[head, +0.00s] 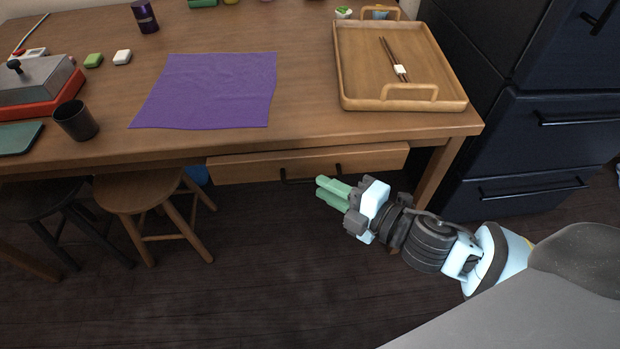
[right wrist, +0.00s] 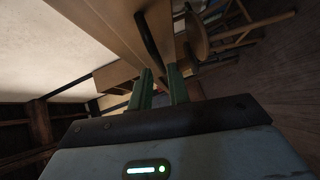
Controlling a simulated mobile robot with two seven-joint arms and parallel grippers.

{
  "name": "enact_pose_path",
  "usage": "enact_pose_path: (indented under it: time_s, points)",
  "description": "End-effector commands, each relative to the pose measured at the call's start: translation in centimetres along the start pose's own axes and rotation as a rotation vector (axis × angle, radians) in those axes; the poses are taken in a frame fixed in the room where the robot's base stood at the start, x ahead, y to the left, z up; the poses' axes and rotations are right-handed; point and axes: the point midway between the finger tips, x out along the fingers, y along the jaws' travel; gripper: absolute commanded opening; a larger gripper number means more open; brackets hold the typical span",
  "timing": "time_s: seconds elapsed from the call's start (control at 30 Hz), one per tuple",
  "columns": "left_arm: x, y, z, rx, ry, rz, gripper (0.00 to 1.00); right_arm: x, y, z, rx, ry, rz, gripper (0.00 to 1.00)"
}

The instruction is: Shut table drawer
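The wooden table (head: 310,100) has a drawer (head: 240,168) under its front edge. The drawer front shows as a long wooden panel; its inside is not visible, and I cannot tell how far it stands out. My right gripper (head: 328,190) has green fingers just in front of the handle. The right wrist view shows a gap between the fingers (right wrist: 160,82), with nothing between them. The handle (right wrist: 148,38) lies beyond the fingertips there. My left gripper is not in view.
Wooden stool (head: 135,190) and dark stool (head: 40,200) stand under the table's left part. A dark cabinet (head: 530,150) stands at right. The tabletop holds a tray (head: 350,85), a purple cloth (head: 205,90) and a dark cup (head: 75,122). The floor (head: 250,270) before the drawer is clear.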

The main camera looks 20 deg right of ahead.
Motion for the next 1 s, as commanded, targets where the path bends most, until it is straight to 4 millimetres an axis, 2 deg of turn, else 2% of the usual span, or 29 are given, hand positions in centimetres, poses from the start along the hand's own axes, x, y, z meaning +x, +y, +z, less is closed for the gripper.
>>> enact_pose_path:
  time_s: [0.1, 0.33, 0.5, 0.8, 0.93, 1.0]
  points:
    - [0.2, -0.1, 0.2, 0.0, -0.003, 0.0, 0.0, 1.6, 0.0, 0.0, 0.0, 0.0, 0.002, 0.18]
    - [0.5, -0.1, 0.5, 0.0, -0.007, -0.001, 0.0, 3.9, -0.1, 0.0, 0.002, 0.0, 0.0, 0.18]
    - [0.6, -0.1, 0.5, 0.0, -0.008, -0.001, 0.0, 4.6, -0.1, 0.0, 0.001, -0.001, -0.001, 0.18]
    - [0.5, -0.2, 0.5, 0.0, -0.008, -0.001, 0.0, 4.7, -0.1, 0.0, 0.001, -0.001, -0.001, 0.18]
    - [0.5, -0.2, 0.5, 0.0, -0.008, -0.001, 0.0, 4.7, -0.1, 0.0, 0.001, -0.001, -0.001, 0.01]
    - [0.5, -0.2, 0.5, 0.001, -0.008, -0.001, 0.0, 4.6, -0.1, 0.0, 0.001, -0.001, -0.001, 0.0]
